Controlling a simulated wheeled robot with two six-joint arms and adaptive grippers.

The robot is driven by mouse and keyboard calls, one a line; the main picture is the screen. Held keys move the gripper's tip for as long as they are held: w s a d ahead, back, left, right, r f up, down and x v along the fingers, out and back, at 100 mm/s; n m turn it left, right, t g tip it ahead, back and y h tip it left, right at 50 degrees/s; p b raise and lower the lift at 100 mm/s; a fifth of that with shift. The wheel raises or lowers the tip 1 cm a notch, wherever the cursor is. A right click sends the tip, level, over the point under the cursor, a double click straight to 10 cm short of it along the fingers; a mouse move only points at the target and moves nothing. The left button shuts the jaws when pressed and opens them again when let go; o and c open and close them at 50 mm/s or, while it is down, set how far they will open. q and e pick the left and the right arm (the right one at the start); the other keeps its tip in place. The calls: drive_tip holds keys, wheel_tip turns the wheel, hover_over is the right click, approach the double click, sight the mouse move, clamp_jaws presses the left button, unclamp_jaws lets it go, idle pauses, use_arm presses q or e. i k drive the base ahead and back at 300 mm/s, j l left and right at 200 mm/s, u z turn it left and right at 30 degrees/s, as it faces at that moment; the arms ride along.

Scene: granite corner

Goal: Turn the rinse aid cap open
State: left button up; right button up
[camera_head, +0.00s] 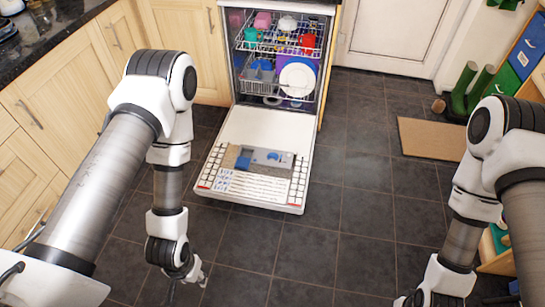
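The dishwasher (262,137) stands open, with its door lowered flat toward me. A grey dispenser panel (257,166) is set in the door's inner face. It bears a small round blue part (273,157), which looks like the rinse aid cap, and a blue squarish part (243,163) to its left. The cap's turn position is too small to read. My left gripper (189,284) hangs over the floor, in front and left of the door, apart from it. Its fingers look spread and empty. My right arm reaches the bottom edge at right; its fingers are cut off by the frame.
Racks (278,45) with colourful cups and plates fill the dishwasher. Wooden cabinets (68,95) and a dark granite counter (62,22) line the left. Green boots (472,88), a brown mat (430,138) and shelving with coloured bins stand at right. The tiled floor (315,255) before the door is clear.

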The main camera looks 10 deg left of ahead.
sight(274, 155)
drive_tip(key=i+j+z, duration=0.2)
drive_tip(key=i+j, duration=0.15)
drive_tip(key=i+j+z, duration=0.25)
drive_tip(key=i+j, duration=0.15)
drive_tip(key=i+j+z, duration=0.2)
drive_tip(key=i+j, duration=0.2)
drive_tip(key=i+j+z, duration=0.2)
drive_tip(key=j, duration=0.4)
drive_tip(key=i+l, duration=0.05)
drive_tip(key=i, duration=0.05)
